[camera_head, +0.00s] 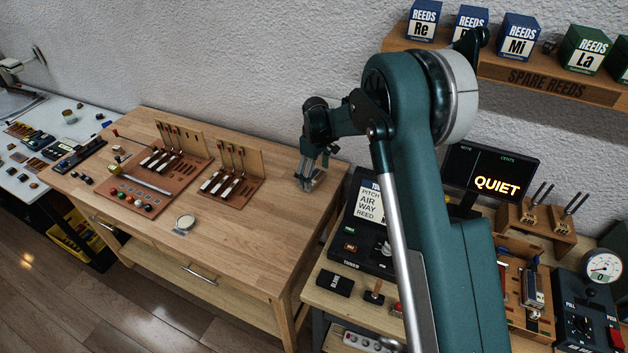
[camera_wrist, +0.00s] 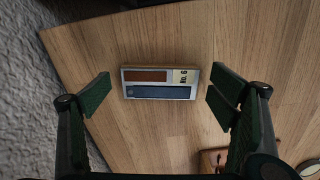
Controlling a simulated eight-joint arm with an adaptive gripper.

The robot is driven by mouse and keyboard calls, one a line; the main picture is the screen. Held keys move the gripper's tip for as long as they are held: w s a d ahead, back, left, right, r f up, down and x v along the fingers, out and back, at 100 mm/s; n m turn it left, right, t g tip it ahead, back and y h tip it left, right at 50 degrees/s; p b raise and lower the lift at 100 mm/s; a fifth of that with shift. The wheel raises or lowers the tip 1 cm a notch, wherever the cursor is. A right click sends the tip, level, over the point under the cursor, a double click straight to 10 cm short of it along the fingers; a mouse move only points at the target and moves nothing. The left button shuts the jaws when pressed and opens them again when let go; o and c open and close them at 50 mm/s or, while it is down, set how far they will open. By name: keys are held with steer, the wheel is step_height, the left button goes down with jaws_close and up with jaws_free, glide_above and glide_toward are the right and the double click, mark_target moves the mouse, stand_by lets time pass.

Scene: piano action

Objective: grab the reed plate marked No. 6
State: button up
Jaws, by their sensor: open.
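The reed plate marked No. 6 (camera_wrist: 160,92) lies flat on the wooden bench top (camera_wrist: 150,35) in the wrist view. It is a small pale-edged block with a reddish-brown strip, a dark blue strip and a pale label at its right end. My gripper (camera_wrist: 162,95) is open, with one green finger on each side of the plate and a gap to both ends. Nothing is held. In the head view my gripper (camera_head: 310,178) is over the bench's right end; I cannot clearly tell the plate from the fingers there.
The wall runs along the back of the bench. Two brown racks with several levers, a left one (camera_head: 155,165) and a right one (camera_head: 230,185), stand left of my gripper. A round disc (camera_head: 185,222) lies near the front edge. A black panel (camera_head: 360,245) stands to the right.

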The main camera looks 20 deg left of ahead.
steer(key=shift+f, duration=0.3)
steer(key=shift+c, duration=0.4)
steer(key=c, duration=0.9)
